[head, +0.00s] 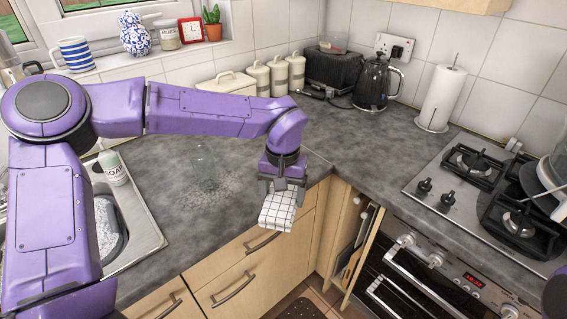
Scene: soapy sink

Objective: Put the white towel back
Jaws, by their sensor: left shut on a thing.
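My left gripper (284,182) points down near the front edge of the grey counter. It is shut on the white towel (277,211), which has a dark grid pattern. The towel hangs folded below the fingers, in front of the wooden drawer fronts, at about the counter's edge in the picture. I cannot tell whether it touches the counter. My right gripper does not show; only a dark piece at the right edge may be part of my right arm.
A clear glass (204,167) stands among white suds on the counter (340,140). The sink (140,225) with a soap bottle (113,168) is at left. A kettle (373,83), paper roll (441,97) and gas hob (480,190) stand right. The oven (420,280) is below the hob.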

